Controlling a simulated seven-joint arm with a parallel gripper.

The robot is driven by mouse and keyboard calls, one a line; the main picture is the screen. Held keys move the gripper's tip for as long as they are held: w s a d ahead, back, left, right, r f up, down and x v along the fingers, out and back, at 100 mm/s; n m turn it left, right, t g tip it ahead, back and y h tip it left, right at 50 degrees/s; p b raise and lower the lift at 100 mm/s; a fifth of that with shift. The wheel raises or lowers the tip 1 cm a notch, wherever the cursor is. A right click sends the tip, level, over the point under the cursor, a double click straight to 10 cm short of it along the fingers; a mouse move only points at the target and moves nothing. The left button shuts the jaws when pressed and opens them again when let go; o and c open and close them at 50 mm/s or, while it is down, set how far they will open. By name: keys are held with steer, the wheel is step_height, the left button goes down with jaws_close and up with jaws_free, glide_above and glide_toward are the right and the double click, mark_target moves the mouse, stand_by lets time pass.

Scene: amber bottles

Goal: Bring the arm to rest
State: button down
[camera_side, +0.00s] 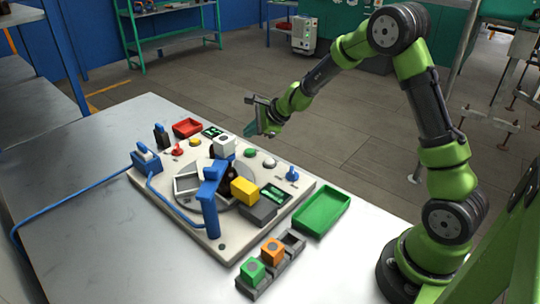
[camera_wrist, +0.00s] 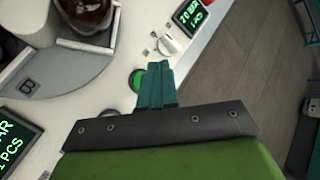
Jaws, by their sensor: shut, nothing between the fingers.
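My gripper (camera_side: 250,133) is shut and empty, held in the air over the far right edge of the white board (camera_side: 228,243). Its closed fingers also show in the wrist view (camera_wrist: 157,68), above a green button (camera_wrist: 137,78) and a white knob (camera_wrist: 168,44). My arm is bent, with the upper part raised high. Part of a dark amber bottle (camera_wrist: 88,14) shows at the upper left of the wrist view, on a grey round plate marked B.
A blue post (camera_side: 210,215), a yellow block (camera_side: 244,190) and a white block (camera_side: 224,146) stand on the board. A red tray (camera_side: 187,127) is at its far end, a green tray (camera_side: 322,212) at its right. A rack holds green (camera_side: 252,270) and orange (camera_side: 272,251) blocks.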

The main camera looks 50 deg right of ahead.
steer(key=shift+r, duration=0.95)
steer(key=shift+s+a+f+n, duration=0.2)
steer(key=shift+a+n, duration=0.05)
steer(key=shift+n, duration=0.15)
steer(key=s+a+r+n, duration=0.3)
steer(key=s+n, duration=0.3)
steer(key=s, duration=0.4)
steer(key=s+a+r+n+g, duration=0.1)
steer(key=s+a+r+n, duration=0.2)
steer(key=s+r+n, duration=0.3)
steer(key=s+a+r+n, duration=0.3)
steer(key=s+r+n, duration=0.2)
steer(key=s, duration=0.9)
steer(key=shift+a+n+g, duration=0.4)
steer(key=shift+n, duration=1)
